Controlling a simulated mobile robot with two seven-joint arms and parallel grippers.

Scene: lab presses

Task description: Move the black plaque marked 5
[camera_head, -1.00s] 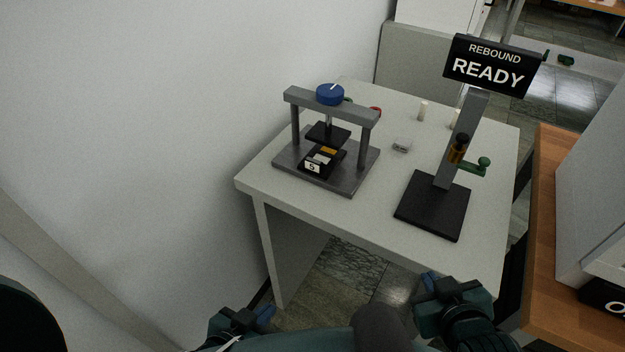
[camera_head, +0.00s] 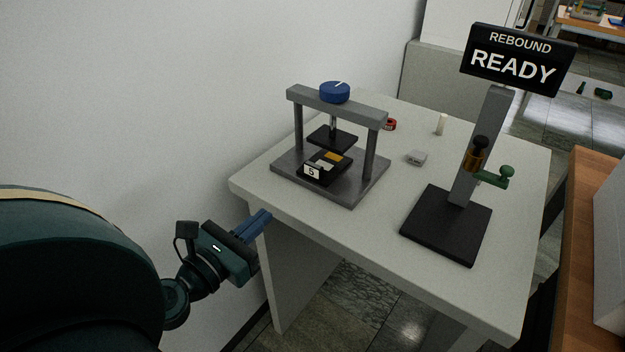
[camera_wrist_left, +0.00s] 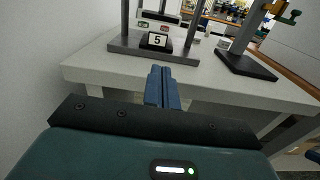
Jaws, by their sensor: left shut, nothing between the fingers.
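The black plaque marked 5 (camera_head: 320,170) lies on the grey base of a small press, under its raised black plate (camera_head: 332,138). Its white 5 label faces me, and a white and an orange patch show on its top. The plaque also shows in the left wrist view (camera_wrist_left: 157,41), ahead of the fingers. My left gripper (camera_head: 262,222) is shut and empty, with blue fingers by the table's left front edge, short of the press. The left wrist view shows the two fingers (camera_wrist_left: 162,86) together. My right gripper is not in the head view.
The press frame (camera_head: 371,150) has posts, a crossbar and a blue knob (camera_head: 334,92). A stand with a READY sign (camera_head: 515,62) and green handle is at right on the white table (camera_head: 340,225).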

